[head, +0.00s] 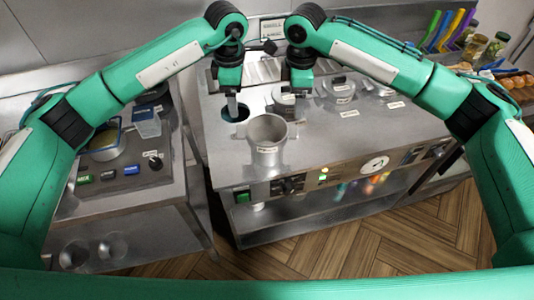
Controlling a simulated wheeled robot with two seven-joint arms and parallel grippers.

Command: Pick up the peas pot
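A metal pot (267,157) with a side handle and a small white label stands upright at the front of the steel counter. The label is too small to read, so I cannot tell if it is the peas pot. My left gripper (232,105) points down over a dark round opening behind and left of the pot. My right gripper (300,98) points down behind and right of the pot, close to a lidded round container (284,105). Both grippers look apart from the pot. Their finger gaps are too small to judge.
More lidded wells (338,88) with labels sit on the steel counter (355,135), to the right. A clear container (146,122) and a yellowish tub (103,143) stand on the left counter. Jars (475,46) stand at the back right. The counter's right front is clear.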

